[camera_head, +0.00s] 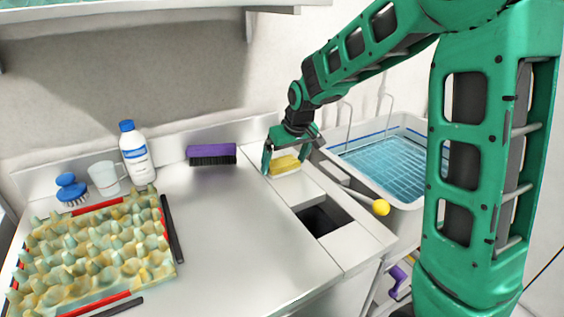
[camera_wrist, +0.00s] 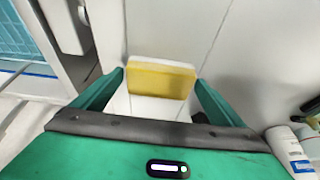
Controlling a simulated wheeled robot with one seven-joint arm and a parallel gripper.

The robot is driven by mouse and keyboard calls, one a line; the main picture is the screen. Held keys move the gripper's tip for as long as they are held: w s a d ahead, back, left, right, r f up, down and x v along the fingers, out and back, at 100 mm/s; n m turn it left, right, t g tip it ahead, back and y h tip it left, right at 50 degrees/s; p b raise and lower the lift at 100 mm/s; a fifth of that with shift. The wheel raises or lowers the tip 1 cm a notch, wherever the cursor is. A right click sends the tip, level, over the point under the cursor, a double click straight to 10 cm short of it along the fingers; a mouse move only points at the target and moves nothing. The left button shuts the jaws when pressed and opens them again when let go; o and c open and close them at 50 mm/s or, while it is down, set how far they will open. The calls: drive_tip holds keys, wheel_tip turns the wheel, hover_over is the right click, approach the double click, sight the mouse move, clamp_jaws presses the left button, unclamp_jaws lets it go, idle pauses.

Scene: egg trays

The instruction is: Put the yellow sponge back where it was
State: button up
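The yellow sponge (camera_head: 284,165) lies on a pale panel at the back right of the counter, close to the wall. In the wrist view the sponge (camera_wrist: 160,79) shows a yellow face and a paler top edge. My gripper (camera_head: 287,168) is right over it, with its fingers spread on either side. I cannot tell whether the sponge touches any part of the gripper.
A purple brush (camera_head: 211,155) lies left of the sponge. A wire-rack basin (camera_head: 345,203) stands to the right, and a dark square opening (camera_head: 320,220) is in front. An egg tray (camera_head: 88,255), white bottle (camera_head: 137,155), cup (camera_head: 104,178) and blue brush (camera_head: 71,188) are left. Mid-counter is clear.

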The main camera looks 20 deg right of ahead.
drive_tip(key=shift+o, duration=0.3)
drive_tip(key=a+v, duration=0.1)
drive_tip(key=v, duration=1.1)
drive_tip(key=s+d+f+m+g+h, duration=0.1)
drive_tip(key=s+d+f+m+g, duration=0.2)
drive_tip(key=s+d, duration=1.15)
drive_tip(key=s+d+f+m, duration=0.1)
drive_tip(key=s+f+m, duration=0.1)
drive_tip(key=s, duration=0.8)
drive_tip(key=s+d+f+m+g, duration=0.1)
drive_tip(key=s+f+m, duration=0.2)
drive_tip(key=s, duration=0.7)
drive_tip(key=shift+s+d+m, duration=0.15)
drive_tip(key=shift+d+m, duration=0.1)
drive_tip(key=shift+m, duration=0.05)
drive_tip(key=shift+f, duration=0.1)
